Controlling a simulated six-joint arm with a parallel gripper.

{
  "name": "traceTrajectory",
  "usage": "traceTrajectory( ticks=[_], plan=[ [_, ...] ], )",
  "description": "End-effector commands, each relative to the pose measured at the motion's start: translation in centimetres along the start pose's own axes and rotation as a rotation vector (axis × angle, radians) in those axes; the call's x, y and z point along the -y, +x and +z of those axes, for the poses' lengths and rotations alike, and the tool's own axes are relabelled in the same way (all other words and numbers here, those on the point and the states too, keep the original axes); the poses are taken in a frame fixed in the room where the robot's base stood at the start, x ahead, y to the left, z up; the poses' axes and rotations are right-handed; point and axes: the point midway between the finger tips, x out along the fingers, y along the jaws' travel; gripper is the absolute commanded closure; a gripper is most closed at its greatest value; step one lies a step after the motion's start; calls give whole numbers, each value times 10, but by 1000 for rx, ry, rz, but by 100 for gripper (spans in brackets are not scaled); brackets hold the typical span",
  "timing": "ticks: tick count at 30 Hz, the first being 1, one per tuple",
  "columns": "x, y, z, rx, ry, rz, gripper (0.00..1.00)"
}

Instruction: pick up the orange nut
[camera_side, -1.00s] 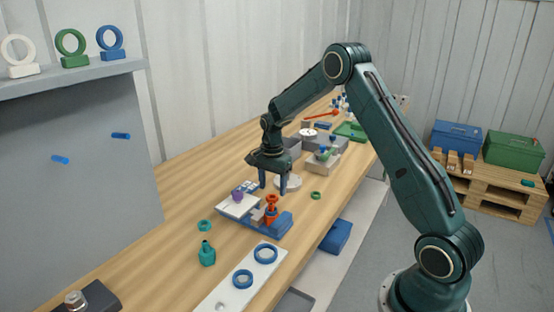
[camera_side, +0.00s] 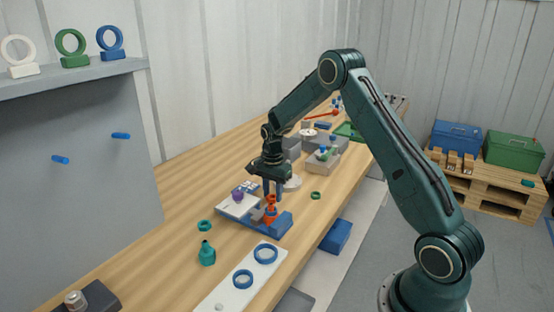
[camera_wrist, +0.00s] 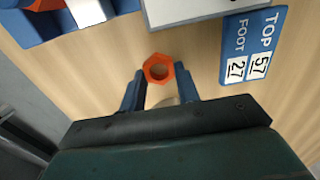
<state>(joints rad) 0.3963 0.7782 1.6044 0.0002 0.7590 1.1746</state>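In the side view my gripper (camera_side: 272,190) points down just behind an orange vessel (camera_side: 271,212), which stands in a blue base (camera_side: 283,226). The vessel hides the fingertips' lower part, and I cannot make out the nut apart from it there. Whether the nut touches the table is unclear.
A white plate (camera_side: 237,208) with a purple piece adjoins the blue base. A blue label card (camera_wrist: 236,65) lies close to my gripper. A pale disc (camera_side: 293,182) and a grey box (camera_side: 322,165) are behind. A teal bottle (camera_side: 207,254) stands in front.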

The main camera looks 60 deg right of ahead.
Motion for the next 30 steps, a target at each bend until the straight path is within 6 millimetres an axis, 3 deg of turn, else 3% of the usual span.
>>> traceTrajectory(
  ticks=[17, 23, 30],
  plan=[
    [1, -10, 0, -1, 0, -2, 90],
    [1, -34, 0, -1, 0, -3, 90],
    [1, -80, 0, -2, 0, -4, 90]
  ],
)
